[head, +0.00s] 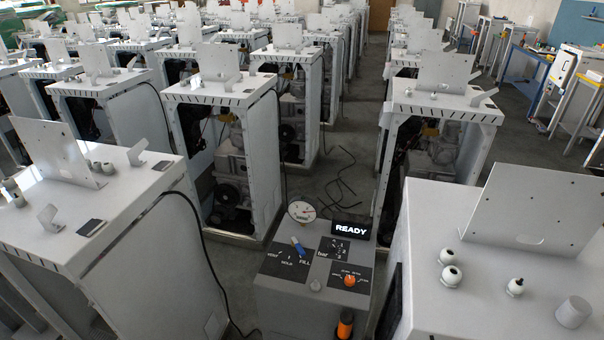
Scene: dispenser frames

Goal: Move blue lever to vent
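A small blue lever (299,247) stands on a dark label plate at the left of the grey control box (310,290). The plate reads VENT at its left, HOLD at its front and FILL at its right. The lever's blue part lies at the upper right of the plate, nearer FILL than VENT; its exact setting is too small to tell. A READY display (350,230) and a round dial gauge (301,211) stand at the back of the box. Neither of my grippers is in view.
An orange knob (350,281) sits on the box's right plate. An orange and black part (345,324) shows at its front. White dispenser frames stand close on the left (100,230) and right (440,220). Black cables (340,185) lie on the floor behind.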

